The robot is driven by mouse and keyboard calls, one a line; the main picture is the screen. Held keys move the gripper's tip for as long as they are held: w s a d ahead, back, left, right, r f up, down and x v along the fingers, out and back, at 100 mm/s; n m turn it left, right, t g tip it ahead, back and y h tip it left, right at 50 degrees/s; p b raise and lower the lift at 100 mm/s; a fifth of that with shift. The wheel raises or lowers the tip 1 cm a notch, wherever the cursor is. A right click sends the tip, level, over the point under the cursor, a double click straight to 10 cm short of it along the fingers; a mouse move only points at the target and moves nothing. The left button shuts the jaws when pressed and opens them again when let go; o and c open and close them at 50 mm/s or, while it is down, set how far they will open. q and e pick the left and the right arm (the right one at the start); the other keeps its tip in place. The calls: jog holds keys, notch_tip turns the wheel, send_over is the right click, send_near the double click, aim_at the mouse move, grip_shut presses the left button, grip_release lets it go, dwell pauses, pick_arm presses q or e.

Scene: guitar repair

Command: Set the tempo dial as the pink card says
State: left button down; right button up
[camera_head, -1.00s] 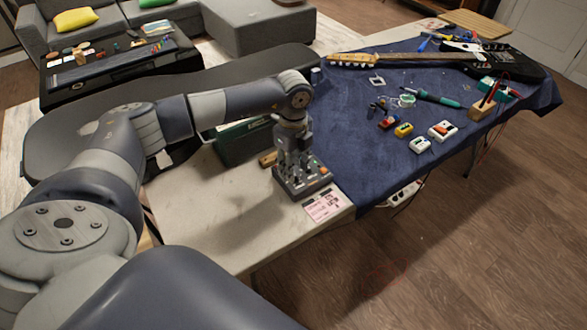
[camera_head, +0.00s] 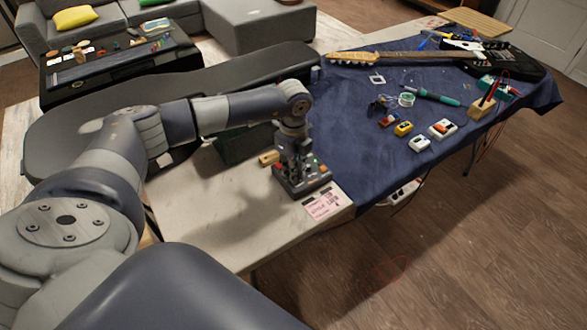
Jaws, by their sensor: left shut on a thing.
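The tempo unit (camera_head: 301,185) is a small dark grey box with several knobs and small coloured lights, on the bare front part of the table. The pink card (camera_head: 324,204) lies flat just in front of it, near the table edge; its print is too small to read. My left gripper (camera_head: 294,163) reaches down from above onto the box's top and is shut on a knob there. The fingers hide that knob and its marks, so I cannot tell its setting. My right gripper is not in view.
A dark green box (camera_head: 238,143) stands behind the unit, with a small wooden block (camera_head: 269,158) beside it. A blue cloth (camera_head: 357,164) to the right carries pedals (camera_head: 419,144), a soldering iron (camera_head: 436,97) and an electric guitar (camera_head: 492,58). The table's front left is clear.

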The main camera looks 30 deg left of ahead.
pick_arm(q)
jog(key=shift+m, duration=0.3)
jog(key=shift+f+m+b, duration=0.1)
jog(key=shift+m+b, duration=0.25)
jog(key=shift+m, duration=0.25)
jog(key=m+b, duration=0.1)
jog(key=m, duration=0.3)
jog(key=m+b, duration=0.2)
jog(key=m, duration=0.2)
jog(key=shift+m, duration=0.9)
jog(key=c, duration=1.5)
grip_release()
